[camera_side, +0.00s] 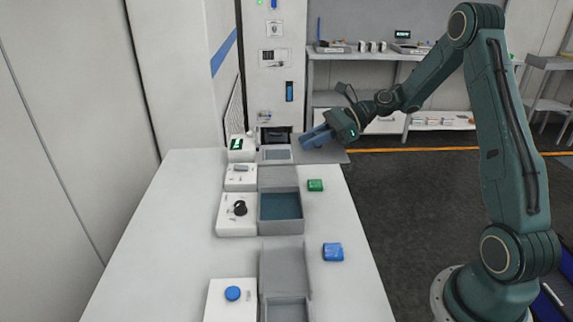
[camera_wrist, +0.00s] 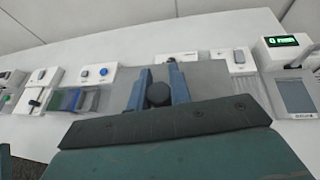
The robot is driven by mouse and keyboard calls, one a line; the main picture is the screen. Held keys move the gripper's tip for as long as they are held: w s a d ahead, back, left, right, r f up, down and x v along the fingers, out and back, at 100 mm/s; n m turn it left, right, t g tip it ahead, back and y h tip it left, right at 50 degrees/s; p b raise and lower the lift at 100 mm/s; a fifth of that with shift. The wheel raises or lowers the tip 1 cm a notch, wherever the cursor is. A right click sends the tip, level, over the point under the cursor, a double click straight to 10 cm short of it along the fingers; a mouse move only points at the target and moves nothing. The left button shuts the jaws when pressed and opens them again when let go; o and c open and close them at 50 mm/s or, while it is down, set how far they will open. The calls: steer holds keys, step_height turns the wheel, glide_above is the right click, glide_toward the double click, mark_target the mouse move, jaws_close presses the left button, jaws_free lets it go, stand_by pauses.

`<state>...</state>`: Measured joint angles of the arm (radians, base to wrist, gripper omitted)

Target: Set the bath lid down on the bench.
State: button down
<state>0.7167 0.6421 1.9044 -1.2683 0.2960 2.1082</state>
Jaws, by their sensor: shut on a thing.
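The bath lid (camera_side: 335,156) is a flat grey plate at the far end of the bench (camera_side: 165,220), below my gripper (camera_side: 317,137). In the wrist view the lid (camera_wrist: 212,86) fills the middle, and the blue fingers of my gripper (camera_wrist: 160,78) stand either side of its dark round knob (camera_wrist: 158,95). My gripper is shut on this knob. In the side view the fingers hide the knob. I cannot tell whether the lid touches the bench or hangs just above it.
An open grey bath with teal liquid (camera_side: 281,207) stands mid-bench beside a white dial box (camera_side: 236,214). A green block (camera_side: 315,185) and a blue block (camera_side: 332,252) lie near the right edge. A small display box (camera_side: 240,146) and tall cabinet (camera_side: 276,70) stand close to the lid.

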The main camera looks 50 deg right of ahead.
mark_target(325, 149)
steer(key=s+d, duration=0.1)
steer(key=s, duration=0.1)
steer(key=s+d+f, duration=0.1)
steer(key=s+d, duration=0.1)
steer(key=shift+s+d+f, duration=0.15)
steer(key=shift+s, duration=0.05)
step_height(325, 149, down, 16)
steer(key=shift+f, duration=0.1)
stand_by(0.6)
steer(key=shift+f, duration=0.1)
steer(key=shift+f, duration=1.8)
steer(key=shift+f, duration=0.1)
steer(key=c, duration=1.3)
jaws_free()
